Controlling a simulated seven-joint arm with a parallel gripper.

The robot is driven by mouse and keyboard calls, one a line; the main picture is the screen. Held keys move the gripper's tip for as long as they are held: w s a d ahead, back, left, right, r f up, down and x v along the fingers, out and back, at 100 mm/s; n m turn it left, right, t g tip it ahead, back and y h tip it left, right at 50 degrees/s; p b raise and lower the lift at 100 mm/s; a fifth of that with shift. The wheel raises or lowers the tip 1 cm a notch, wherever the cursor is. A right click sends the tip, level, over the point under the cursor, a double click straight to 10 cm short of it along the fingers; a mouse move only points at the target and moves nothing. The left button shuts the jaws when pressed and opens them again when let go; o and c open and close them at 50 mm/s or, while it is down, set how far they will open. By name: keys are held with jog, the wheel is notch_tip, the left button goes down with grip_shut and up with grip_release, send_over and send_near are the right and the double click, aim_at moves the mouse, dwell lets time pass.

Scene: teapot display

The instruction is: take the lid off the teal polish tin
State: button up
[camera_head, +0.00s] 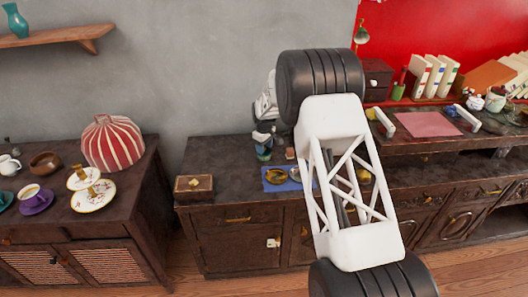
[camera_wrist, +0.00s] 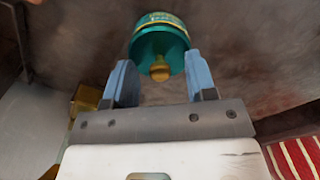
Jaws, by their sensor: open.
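The teal polish tin (camera_wrist: 160,40) has yellow lettering and a golden band near its edge. Its teal lid (camera_wrist: 150,52) carries a small brass knob (camera_wrist: 160,73), which faces the wrist camera. My gripper (camera_wrist: 157,68) is open, its two blue fingers on either side of the knob with gaps, holding nothing. The tin's body lies beyond the fingertips. In the head view the tin (camera_head: 264,155) looks small and dark teal on the middle cabinet, just below my gripper (camera_head: 262,141); finger contact cannot be told there.
A small wooden box (camera_head: 194,186) stands at the cabinet's left end. A striped red tea cosy (camera_head: 112,143) is on the left cabinet. My arm hides part of the cabinet top.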

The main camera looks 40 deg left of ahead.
jog(key=shift+c, duration=0.3)
grip_shut()
jog(key=shift+r, duration=0.1)
jog(key=shift+r, duration=1.5)
jog(key=shift+s+d+r, duration=0.15)
jog(key=shift+r, duration=0.05)
jog(key=s+d+r, duration=0.1)
jog(key=s+d, duration=0.9)
jog(key=d, duration=0.1)
jog(key=shift+s+d+r, duration=0.15)
jog(key=shift+d+r, duration=0.05)
jog(key=shift+d, duration=0.15)
